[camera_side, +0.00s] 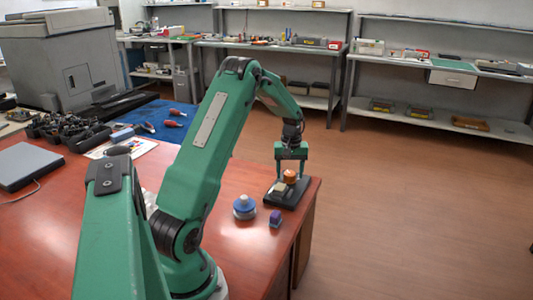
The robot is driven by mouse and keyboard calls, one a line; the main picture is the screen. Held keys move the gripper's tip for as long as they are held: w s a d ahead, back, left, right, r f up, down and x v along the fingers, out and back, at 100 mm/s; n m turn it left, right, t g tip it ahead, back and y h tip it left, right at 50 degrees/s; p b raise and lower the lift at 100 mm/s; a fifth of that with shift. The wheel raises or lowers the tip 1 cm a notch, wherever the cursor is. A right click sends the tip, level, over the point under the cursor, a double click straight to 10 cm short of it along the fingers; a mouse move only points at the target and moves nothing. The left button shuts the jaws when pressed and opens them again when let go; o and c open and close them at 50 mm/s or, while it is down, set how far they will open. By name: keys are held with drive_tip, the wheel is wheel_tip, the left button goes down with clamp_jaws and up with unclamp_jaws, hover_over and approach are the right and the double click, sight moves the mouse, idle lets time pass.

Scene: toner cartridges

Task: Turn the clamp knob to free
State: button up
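The clamp knob (290,176) is a small orange-brown round piece. It sits on a black base plate (284,196) near the right corner of the red-brown table. A small pale block (280,187) lies in front of the knob on the same plate. My gripper (291,176) points down over the plate, one green finger on each side of the knob. The fingers look spread wider than the knob, with small gaps. Any marking of the knob's turn is too small to make out.
A blue-and-white round piece (244,208) and a small purple-blue block (275,219) stand on the table left of the plate. The table's right edge is close by. A blue mat (160,112) with red-handled tools, dark parts and a grey printer (65,60) lie farther left.

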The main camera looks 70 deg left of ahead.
sight(290, 173)
drive_tip(key=shift+r, duration=3.9)
drive_tip(key=shift+d+r, duration=0.25)
drive_tip(key=shift+d, duration=0.05)
drive_tip(key=s+d+r+m+t+y, duration=0.1)
drive_tip(key=s+d+r+m, duration=0.15)
drive_tip(key=d+r, duration=0.5)
drive_tip(key=s+d+r+m+t, duration=0.1)
drive_tip(key=d+r+m, duration=0.35)
drive_tip(key=d, duration=0.65)
drive_tip(key=s+d+r+m+t+h, duration=0.1)
drive_tip(key=s+d+m+t, duration=0.2)
drive_tip(key=s+d, duration=1.1)
drive_tip(key=shift+s+d+r+m+t, duration=0.15)
drive_tip(key=shift+s+d+m+t, duration=0.15)
drive_tip(key=shift+m, duration=1.5)
